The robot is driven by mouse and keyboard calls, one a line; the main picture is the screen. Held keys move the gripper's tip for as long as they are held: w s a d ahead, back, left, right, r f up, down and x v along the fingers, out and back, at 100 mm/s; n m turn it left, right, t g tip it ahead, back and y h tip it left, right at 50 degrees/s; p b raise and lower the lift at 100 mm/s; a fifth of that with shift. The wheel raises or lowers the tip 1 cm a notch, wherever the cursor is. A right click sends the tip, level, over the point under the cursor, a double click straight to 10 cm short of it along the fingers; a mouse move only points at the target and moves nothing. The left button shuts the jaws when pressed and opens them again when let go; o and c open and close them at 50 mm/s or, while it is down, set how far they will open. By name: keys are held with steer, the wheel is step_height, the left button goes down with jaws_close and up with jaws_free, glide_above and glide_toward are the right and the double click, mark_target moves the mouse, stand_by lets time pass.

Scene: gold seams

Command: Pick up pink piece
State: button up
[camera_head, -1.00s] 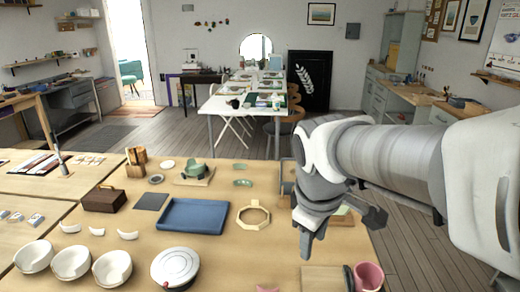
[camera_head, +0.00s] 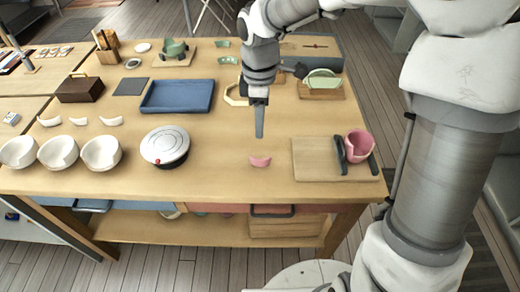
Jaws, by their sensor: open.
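A small curved pink piece (camera_head: 260,161) lies on the wooden table, left of a wooden board. My gripper (camera_head: 259,132) points down above the table, just above and behind the pink piece in the picture, apart from it. It is open and empty; from this side one finger hides the other. A pink cup (camera_head: 358,145) with a broken-looking rim sits at the right, held between dark supports on the board.
The wooden board (camera_head: 316,160) lies right of the pink piece. A round white-topped turntable (camera_head: 165,147) stands left of it, with white bowls (camera_head: 102,153) farther left. A blue tray (camera_head: 178,96) lies behind. Bare table surrounds the pink piece.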

steer(key=b, duration=0.2)
glide_above(260, 160)
steer(key=f, duration=1)
steer(key=shift+s+f, duration=0.15)
steer(key=shift+s, duration=0.15)
steer(key=shift+w+f+b, duration=0.2)
steer(key=shift+f+b, duration=0.3)
steer(key=shift+f, duration=0.85)
steer(key=shift+w+f+b, duration=0.15)
steer(key=shift+f+b, duration=0.35)
steer(key=shift+f, duration=0.8)
jaws_close()
